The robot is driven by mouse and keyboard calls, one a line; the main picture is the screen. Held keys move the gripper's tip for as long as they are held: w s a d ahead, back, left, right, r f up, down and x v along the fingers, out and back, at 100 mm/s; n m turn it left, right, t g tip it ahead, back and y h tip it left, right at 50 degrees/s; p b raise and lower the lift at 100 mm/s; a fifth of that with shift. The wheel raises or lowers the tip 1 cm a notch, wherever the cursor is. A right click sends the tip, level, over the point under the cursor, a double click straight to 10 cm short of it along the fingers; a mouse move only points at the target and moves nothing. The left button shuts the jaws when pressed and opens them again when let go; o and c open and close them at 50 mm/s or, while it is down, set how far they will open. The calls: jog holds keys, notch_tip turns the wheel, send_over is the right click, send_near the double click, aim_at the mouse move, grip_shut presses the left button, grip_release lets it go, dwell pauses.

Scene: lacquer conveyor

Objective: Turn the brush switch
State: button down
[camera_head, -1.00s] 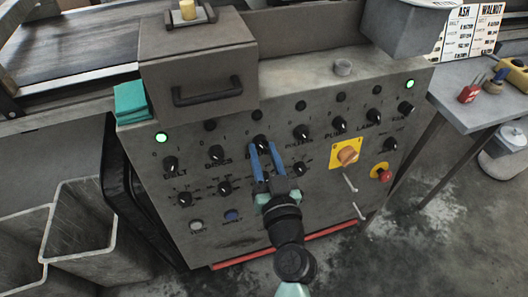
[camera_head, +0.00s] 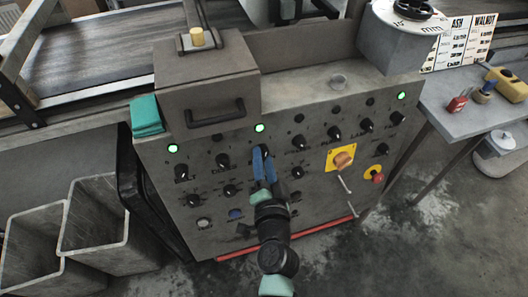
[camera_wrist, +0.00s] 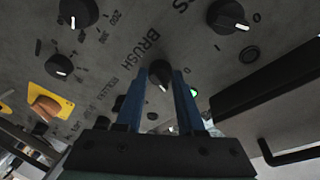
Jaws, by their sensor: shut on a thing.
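The control panel (camera_head: 325,165) is a grey, worn face with rows of black knobs. My gripper (camera_head: 262,152) has its two blue fingers on the brush switch, a black knob with a white pointer mark that the fingers mostly hide in the head view. In the wrist view the brush switch (camera_wrist: 160,74) sits between the fingertips of my gripper (camera_wrist: 158,80), beside the printed word BRUSH. The fingers are shut on it. The green lamp (camera_head: 260,128) above this switch is lit, and it also shows in the wrist view (camera_wrist: 193,92), partly behind a finger.
Neighbouring knobs stand close on both sides, such as one to the left (camera_head: 223,160). A yellow-plated orange rotary switch (camera_head: 342,159) and a red stop button (camera_head: 377,176) lie to the right. A box with a black handle (camera_head: 215,113) juts out above. Open bins (camera_head: 98,235) stand at the left.

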jog(key=shift+r+m+g+p, duration=0.15)
jog(key=shift+m+g+p, duration=0.15)
jog(key=shift+m+p, duration=1.1)
jog(key=shift+m, duration=0.3)
jog(key=c, duration=0.5)
grip_release()
jog(key=shift+b+v, duration=0.8)
jog(key=shift+v, duration=5.65)
jog(key=shift+a, duration=0.1)
